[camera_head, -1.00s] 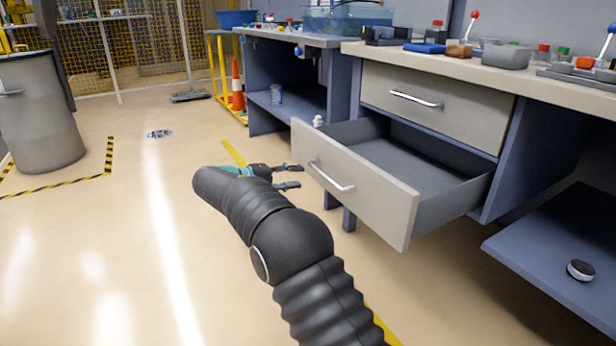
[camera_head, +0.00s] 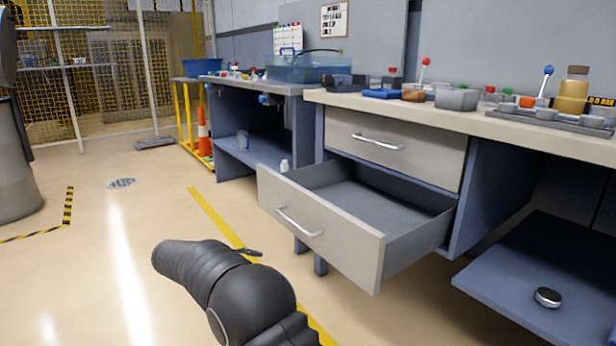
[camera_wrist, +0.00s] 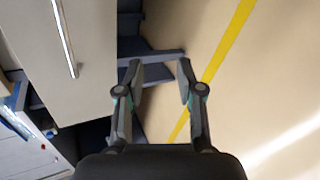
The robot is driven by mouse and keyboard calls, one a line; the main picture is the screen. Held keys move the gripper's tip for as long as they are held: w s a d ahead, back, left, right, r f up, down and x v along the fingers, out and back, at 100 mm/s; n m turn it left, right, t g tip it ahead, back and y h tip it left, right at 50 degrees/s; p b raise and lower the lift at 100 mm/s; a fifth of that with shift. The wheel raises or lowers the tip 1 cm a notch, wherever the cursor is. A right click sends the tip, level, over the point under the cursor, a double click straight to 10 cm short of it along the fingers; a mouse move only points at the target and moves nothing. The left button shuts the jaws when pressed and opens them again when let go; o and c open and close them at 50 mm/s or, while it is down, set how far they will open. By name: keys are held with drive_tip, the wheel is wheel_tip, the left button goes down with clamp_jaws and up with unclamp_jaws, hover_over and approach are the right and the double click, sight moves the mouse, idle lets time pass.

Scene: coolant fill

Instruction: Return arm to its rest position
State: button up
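My gripper (camera_wrist: 158,82) shows in the wrist view with its two fingers spread apart and nothing between them. Beyond the fingers are the floor and a blue-grey bench leg. In the head view my black arm reaches in from the bottom. One dark fingertip of my gripper (camera_head: 247,252) shows past the arm; the rest of the gripper is hidden behind it. The gripper is low over the floor, to the left of and in front of the open drawer (camera_head: 325,235), apart from it.
The lower drawer is pulled out and looks empty inside. The upper drawer (camera_head: 395,150) is shut. A small white bottle (camera_head: 284,166) stands behind the open drawer's left end. A round silver-black object (camera_head: 547,297) lies on the low right shelf (camera_head: 560,265).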

drive_tip(key=s+d+r+m+y+p, duration=0.3)
drive_tip(key=s+d+r, duration=0.3)
drive_tip(key=s+d, duration=0.5)
drive_tip(key=s+d+r+m+g+y+p, duration=0.1)
drive_tip(key=s+d+r+m+y+p, duration=0.2)
drive_tip(key=s+d+r, duration=0.3)
drive_tip(key=s+d+r+m+g+y+p, duration=0.1)
drive_tip(key=s+d+r+m+y+p, duration=0.2)
drive_tip(key=s+d+r, duration=0.4)
drive_tip(key=s+d, duration=0.4)
drive_tip(key=s, duration=0.4)
drive_tip(key=s+d+m, duration=0.1)
drive_tip(key=s+d, duration=0.4)
drive_tip(key=s, duration=0.2)
drive_tip(key=shift+s+d+y, duration=0.15)
drive_tip(key=shift+s+y, duration=0.25)
